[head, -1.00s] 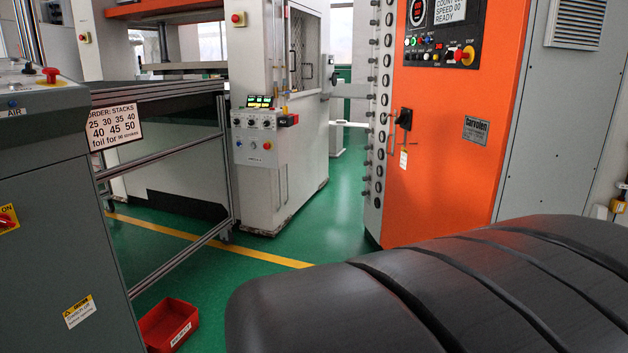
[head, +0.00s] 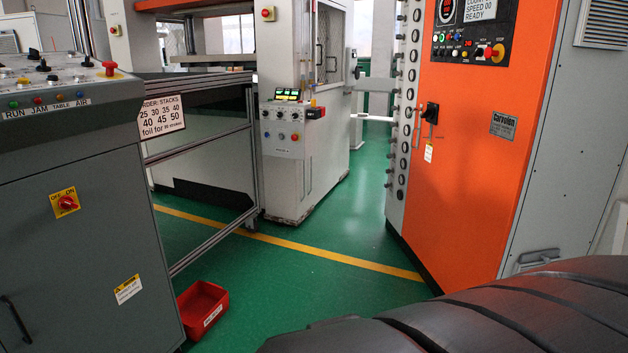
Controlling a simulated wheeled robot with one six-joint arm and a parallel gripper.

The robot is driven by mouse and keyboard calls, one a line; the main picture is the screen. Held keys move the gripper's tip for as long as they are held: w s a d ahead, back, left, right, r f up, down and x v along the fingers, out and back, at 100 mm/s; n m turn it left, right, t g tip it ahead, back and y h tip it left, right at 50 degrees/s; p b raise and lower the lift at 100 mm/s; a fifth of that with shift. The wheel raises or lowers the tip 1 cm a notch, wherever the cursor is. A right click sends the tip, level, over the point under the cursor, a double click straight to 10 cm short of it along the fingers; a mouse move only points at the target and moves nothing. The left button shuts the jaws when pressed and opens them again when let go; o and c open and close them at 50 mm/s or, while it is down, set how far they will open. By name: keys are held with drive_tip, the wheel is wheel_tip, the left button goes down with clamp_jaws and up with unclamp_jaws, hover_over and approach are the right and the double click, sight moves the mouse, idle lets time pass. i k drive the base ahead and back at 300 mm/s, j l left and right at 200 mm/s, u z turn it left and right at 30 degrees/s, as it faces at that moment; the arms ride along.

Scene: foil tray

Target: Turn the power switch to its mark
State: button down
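The power switch (head: 66,203) is a red rotary knob on a square yellow plate lettered OFF and ON. It sits on the upper front of the grey cabinet (head: 85,260) at the left of the head view. The knob is small here, and I cannot tell exactly which mark it points to. My gripper is not in view, so its state and its distance from the switch are hidden.
A red bin (head: 203,309) stands on the green floor beside the cabinet. A railed frame (head: 205,247) stands behind it. An orange cabinet (head: 468,160) is at the right. Green floor (head: 310,285) is clear between them. A dark ribbed part of mine fills the bottom right.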

sight(65, 202)
drive_tip(key=u, duration=1.6)
